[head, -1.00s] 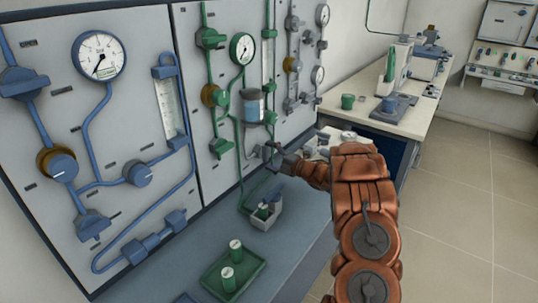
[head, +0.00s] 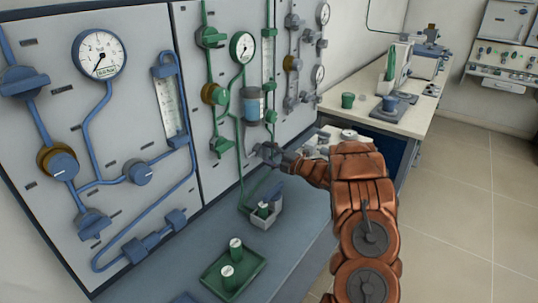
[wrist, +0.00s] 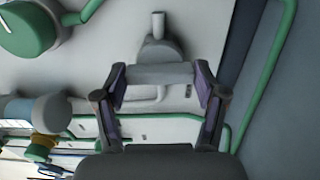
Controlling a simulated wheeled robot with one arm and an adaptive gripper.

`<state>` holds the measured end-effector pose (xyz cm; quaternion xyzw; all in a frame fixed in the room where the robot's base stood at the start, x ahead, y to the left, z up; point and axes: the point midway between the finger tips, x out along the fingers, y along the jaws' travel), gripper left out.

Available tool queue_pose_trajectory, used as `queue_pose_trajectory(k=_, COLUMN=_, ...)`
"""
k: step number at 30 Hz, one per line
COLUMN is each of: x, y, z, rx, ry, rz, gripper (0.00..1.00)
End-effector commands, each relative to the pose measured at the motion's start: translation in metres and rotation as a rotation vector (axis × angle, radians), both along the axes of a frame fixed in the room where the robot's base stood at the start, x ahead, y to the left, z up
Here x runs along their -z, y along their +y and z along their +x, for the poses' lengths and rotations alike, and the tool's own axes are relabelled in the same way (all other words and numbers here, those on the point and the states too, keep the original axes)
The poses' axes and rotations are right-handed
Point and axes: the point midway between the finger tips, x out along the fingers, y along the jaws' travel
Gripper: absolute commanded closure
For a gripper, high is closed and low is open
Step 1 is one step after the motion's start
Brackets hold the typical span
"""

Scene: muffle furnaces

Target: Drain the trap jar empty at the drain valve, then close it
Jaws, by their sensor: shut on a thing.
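The trap jar (head: 252,106) is a small clear cylinder with blue liquid in it, mounted on the middle panel among green pipes. My gripper (head: 268,153) is below and slightly right of the jar, close to the panel. In the wrist view my gripper (wrist: 160,88) has its two fingers on either end of a grey bar handle (wrist: 157,73), which I take to be the drain valve. The handle lies crosswise between the fingers, with its grey stem running away from me. In the head view my gripper mostly hides the handle. The jar's exact liquid level is too small to read.
A green tray (head: 250,262) with green cups is nearer. Green pipes (wrist: 262,80) run right of the handle in the wrist view. The floor at right is clear.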

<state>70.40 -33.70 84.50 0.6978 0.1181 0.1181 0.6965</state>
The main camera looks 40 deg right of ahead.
Motion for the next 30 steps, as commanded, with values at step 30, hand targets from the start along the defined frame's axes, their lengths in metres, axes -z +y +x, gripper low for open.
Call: queue_pose_trajectory(k=30, x=-0.0024, y=-0.0001, z=-0.0001, rx=0.001, ry=0.233, rz=0.666, gripper=0.64)
